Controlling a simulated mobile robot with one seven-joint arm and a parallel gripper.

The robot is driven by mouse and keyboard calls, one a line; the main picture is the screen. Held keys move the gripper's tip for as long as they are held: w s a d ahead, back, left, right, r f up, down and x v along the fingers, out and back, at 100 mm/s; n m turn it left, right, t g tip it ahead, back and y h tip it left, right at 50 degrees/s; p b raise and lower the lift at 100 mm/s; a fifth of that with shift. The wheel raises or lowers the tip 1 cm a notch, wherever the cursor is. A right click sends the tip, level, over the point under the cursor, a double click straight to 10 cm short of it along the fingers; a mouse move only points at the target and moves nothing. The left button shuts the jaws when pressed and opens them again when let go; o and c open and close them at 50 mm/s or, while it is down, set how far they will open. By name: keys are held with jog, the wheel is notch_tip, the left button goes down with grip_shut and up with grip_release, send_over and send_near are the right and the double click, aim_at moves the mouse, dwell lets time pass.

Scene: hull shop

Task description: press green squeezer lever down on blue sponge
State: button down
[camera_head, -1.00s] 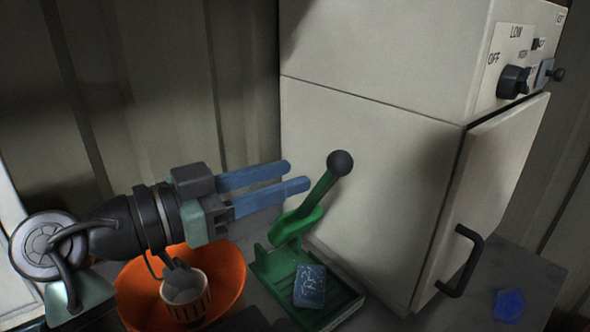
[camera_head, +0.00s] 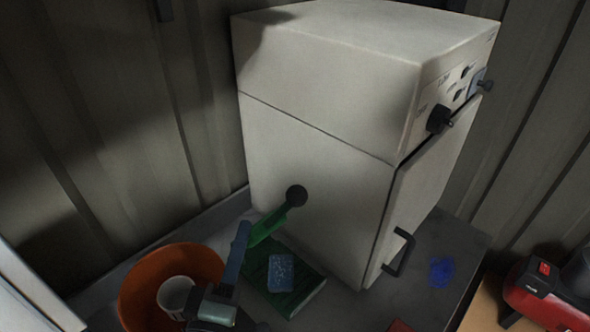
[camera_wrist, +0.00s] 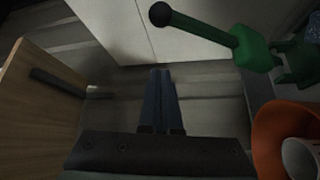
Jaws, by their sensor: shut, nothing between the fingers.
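The green squeezer (camera_head: 312,288) stands on the bench against the white cabinet. Its green lever (camera_head: 266,226), with a black knob (camera_head: 297,195) on its end, is raised at a slant. The blue sponge (camera_head: 281,272) lies on the squeezer's base under the open lever. My gripper (camera_head: 243,226) is shut and empty, just left of the lever in the head view; I cannot tell whether it touches it. In the wrist view my shut fingers (camera_wrist: 161,73) point below the knob (camera_wrist: 160,14) and the lever (camera_wrist: 212,34), apart from both.
An orange bowl (camera_head: 138,275) with a white cup (camera_head: 173,293) in it stands left of the squeezer, close to my gripper. The white cabinet (camera_head: 305,150) rises right behind the lever. A blue patch (camera_head: 441,271) lies on the bench at right, and a red machine (camera_head: 550,290) stands beyond.

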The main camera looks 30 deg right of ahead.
jog(key=w+d+r+n+p, duration=0.1)
jog(key=w+d+r+p, duration=0.1)
jog(key=w+d+p, duration=0.35)
jog(key=shift+s+d+f+y, duration=0.2)
jog(key=shift+d+f, duration=0.2)
jog(key=shift+d, duration=0.15)
jog(key=shift+s+d+f+y, duration=0.1)
jog(key=shift+s+d+f, duration=0.1)
jog(key=shift+d+f, duration=0.25)
